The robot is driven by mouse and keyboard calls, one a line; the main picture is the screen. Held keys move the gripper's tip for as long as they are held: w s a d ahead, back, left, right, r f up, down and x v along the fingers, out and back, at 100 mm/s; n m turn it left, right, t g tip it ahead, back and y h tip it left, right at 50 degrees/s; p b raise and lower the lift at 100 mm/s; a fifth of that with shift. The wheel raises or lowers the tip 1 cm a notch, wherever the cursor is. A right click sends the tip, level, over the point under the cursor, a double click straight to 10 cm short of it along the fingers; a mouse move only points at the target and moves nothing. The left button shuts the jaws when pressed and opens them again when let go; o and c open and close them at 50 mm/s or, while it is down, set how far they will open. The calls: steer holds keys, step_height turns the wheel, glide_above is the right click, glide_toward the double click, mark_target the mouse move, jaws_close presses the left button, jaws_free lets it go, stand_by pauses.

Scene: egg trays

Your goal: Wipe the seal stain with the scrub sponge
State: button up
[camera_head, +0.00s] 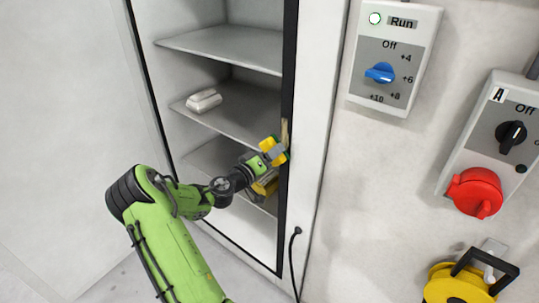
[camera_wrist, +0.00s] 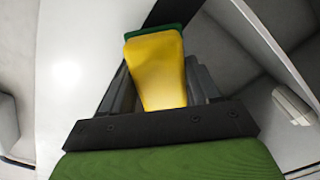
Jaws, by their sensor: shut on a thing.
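The scrub sponge, a yellow block with a green face, is held between the fingers of my gripper (camera_wrist: 162,88). In the wrist view the sponge (camera_wrist: 157,65) fills the middle, its green end against or close to the black seal strip. In the head view my gripper (camera_head: 273,151) is at the right edge of the cabinet opening, by the black door seal (camera_head: 290,60). A tan-brown seal stain (camera_head: 285,131) shows on that seal just above my gripper. Whether the sponge touches the seal is not clear. The stain is hidden in the wrist view.
The open cabinet has several grey shelves (camera_head: 225,46). A pale wrapped packet (camera_head: 203,101) lies on a middle shelf. Right of the frame are a control box with a blue knob (camera_head: 381,73), another with a red switch (camera_head: 475,193), and a yellow reel (camera_head: 456,286).

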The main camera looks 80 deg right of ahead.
steer(key=shift+s+d, duration=0.3)
steer(key=shift+d, duration=0.35)
